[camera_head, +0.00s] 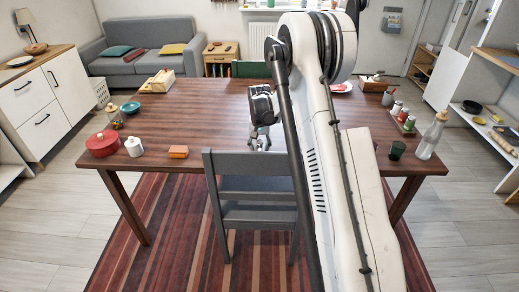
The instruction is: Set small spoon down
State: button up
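My gripper (259,140) hangs over the middle of the wooden table (205,115), just behind the back of the grey chair. Its fingers point down and look small and partly blurred. I cannot make out a small spoon in the gripper or anywhere on the table. My white arm hides the right-middle part of the table. Whether the fingers are open or shut does not show.
A red pot (102,144), white jar (134,147) and orange block (178,152) stand front left. A dark green glass (397,150) and bottle (431,136) stand front right. A grey chair (252,163) blocks the near edge. The left-middle tabletop is clear.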

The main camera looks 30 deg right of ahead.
jog(key=shift+r, duration=0.1)
notch_tip(320, 180, up, 11)
jog(key=p, duration=0.1)
jog(key=s+a+r+n+t, duration=0.1)
jog(key=s+a+r, duration=0.5)
jog(key=r, duration=0.5)
jog(key=s+a+r+n+t, duration=0.2)
jog(key=s+a+r, duration=0.4)
jog(key=s, duration=0.3)
jog(key=s+a+n+t, duration=0.1)
jog(key=s+a, duration=0.3)
jog(key=s, duration=0.6)
jog(key=s+a+n+t, duration=0.1)
jog(key=s+a+t, duration=0.2)
jog(key=s, duration=0.8)
jog(key=shift+s+a+f+n, duration=0.25)
jog(key=shift+a+f+n, duration=0.15)
jog(key=shift+a, duration=0.2)
jog(key=shift+o, duration=0.4)
jog(key=shift+s+a+f, duration=0.1)
jog(key=shift+s+f, duration=0.05)
jog(key=shift+s, duration=0.1)
